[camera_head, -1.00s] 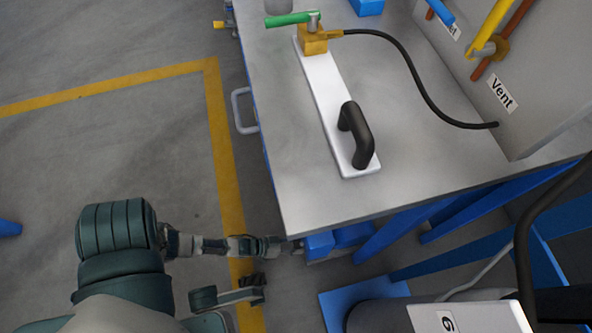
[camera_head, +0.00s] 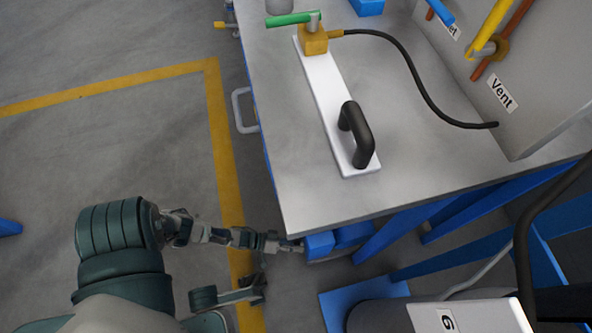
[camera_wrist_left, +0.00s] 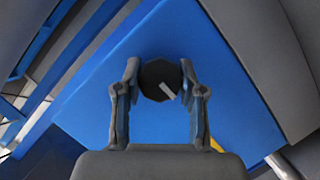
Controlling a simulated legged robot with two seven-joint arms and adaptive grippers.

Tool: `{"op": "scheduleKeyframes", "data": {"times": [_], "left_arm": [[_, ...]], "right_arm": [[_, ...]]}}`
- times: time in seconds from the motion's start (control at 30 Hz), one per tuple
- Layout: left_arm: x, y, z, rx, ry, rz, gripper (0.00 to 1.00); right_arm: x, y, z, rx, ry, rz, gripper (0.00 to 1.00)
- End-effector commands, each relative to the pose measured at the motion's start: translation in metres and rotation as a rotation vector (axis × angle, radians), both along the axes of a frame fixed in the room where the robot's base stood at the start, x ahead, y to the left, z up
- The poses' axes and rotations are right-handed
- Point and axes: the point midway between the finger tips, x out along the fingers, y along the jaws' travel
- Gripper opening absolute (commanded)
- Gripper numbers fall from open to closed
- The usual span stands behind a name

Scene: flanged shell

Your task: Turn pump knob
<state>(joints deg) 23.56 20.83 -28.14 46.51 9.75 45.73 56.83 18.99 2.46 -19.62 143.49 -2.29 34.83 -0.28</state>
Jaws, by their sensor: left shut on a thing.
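The pump knob (camera_wrist_left: 160,80) is a dark, roughly round knob with a light pointer mark, seen in the left wrist view against a blue panel (camera_wrist_left: 205,58). My left gripper (camera_wrist_left: 160,84) has its two fingers on either side of the knob, shut on it. The pointer slants toward the lower right in that view. In the head view my left gripper (camera_head: 298,246) reaches to a blue box (camera_head: 320,245) below the table corner, and the knob itself is hidden there.
The metal table (camera_head: 300,200) overhangs the blue box. On it lies a white plate with a black handle (camera_head: 357,135), a green lever (camera_head: 290,19) and a black cable. A grey panel labelled Vent (camera_head: 502,92) stands at right. Open floor lies left.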

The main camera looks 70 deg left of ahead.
Motion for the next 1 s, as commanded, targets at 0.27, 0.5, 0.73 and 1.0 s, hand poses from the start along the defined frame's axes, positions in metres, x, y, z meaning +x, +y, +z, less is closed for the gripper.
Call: {"op": "scheduleKeyframes", "data": {"times": [0.27, 0.5, 0.73, 1.0], "left_arm": [[0.003, 0.006, 0.002, 0.003, -0.003, 0.010, 0.05], [0.002, 0.005, 0.001, 0.003, -0.001, 0.007, 0.65], [-0.001, 0.003, 0.000, 0.002, 0.000, 0.005, 0.65], [-0.041, 0.019, 0.010, 0.003, 0.005, 0.004, 0.65]], "right_arm": [[0.000, 0.000, 0.000, -0.001, 0.000, 0.000, 0.59], [0.000, 0.000, 0.000, -0.001, 0.000, 0.000, 0.59], [-0.002, 0.001, 0.001, -0.004, -0.003, 0.000, 0.59], [-0.003, 0.000, 0.002, -0.002, -0.004, 0.001, 0.59]]}}
